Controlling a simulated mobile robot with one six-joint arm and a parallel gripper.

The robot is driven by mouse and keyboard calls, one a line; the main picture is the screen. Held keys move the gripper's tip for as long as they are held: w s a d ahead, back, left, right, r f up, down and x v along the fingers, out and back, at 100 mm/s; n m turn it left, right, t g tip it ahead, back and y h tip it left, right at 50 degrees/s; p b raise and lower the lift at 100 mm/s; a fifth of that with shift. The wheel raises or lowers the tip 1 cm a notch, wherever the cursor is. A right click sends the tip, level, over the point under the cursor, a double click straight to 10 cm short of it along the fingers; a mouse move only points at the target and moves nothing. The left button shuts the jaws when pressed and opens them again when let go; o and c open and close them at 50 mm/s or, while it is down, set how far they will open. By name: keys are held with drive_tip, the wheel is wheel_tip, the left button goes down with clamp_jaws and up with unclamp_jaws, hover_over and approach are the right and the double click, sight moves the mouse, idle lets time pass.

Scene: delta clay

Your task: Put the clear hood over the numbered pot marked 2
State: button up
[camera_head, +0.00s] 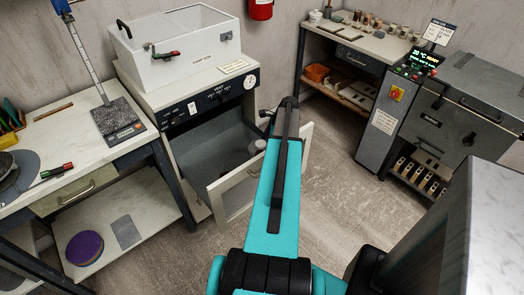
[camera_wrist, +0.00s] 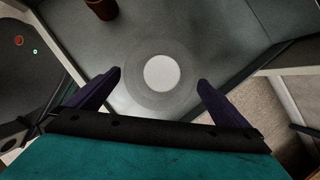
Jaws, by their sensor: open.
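In the wrist view my gripper (camera_wrist: 160,76) is open, its two dark fingers spread on either side of a round translucent shape (camera_wrist: 134,78) with a pale disc at its centre. This looks like the clear hood, seen from above on a grey surface. I cannot tell whether the fingers are level with it, and nothing is gripped. A brown pot (camera_wrist: 102,8) stands beyond it at the top edge; no number is readable on it. In the head view my arm hides the gripper, which is over the open cabinet. No pot marked 2 can be made out.
The cabinet's light door (camera_head: 235,188) stands open, near my arm. A white box (camera_head: 185,45) sits on the cabinet top. A workbench (camera_head: 65,150) is at left, a shelf bench (camera_head: 370,42) with small pots behind, and a grey machine (camera_head: 465,105) at right. The central floor is clear.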

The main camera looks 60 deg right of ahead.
drive_tip(key=shift+b+v, duration=0.6)
drive_tip(key=shift+v, duration=4.1)
drive_tip(key=w+a+f+n+g, duration=0.1)
drive_tip(key=w+a+f+n, duration=0.1)
drive_tip(key=w+a+n, duration=0.5)
drive_tip(key=w+a+f+n+g, duration=0.1)
drive_tip(key=w+a+f+n, duration=0.3)
drive_tip(key=a, duration=0.7)
drive_tip(key=w+a+f+n+g, duration=0.1)
drive_tip(key=w+a+n, duration=0.1)
drive_tip(key=w+a, duration=0.7)
drive_tip(key=s+a+f+n+g+h, duration=0.1)
drive_tip(key=a+f+n, duration=0.2)
drive_tip(key=a+n, duration=1)
drive_tip(key=a+f+n+h, duration=0.1)
drive_tip(key=a+f+n, duration=0.25)
drive_tip(key=a, duration=1.75)
drive_tip(key=s+f+g, duration=0.2)
drive_tip(key=s+f, duration=0.7)
drive_tip(key=s, duration=0.4)
drive_tip(key=s+f+n+g, duration=0.1)
drive_tip(key=s+f+g, duration=0.2)
drive_tip(key=s+f, duration=0.5)
drive_tip(key=s, duration=0.5)
drive_tip(key=shift+f+g, duration=0.3)
drive_tip(key=shift+f, duration=0.1)
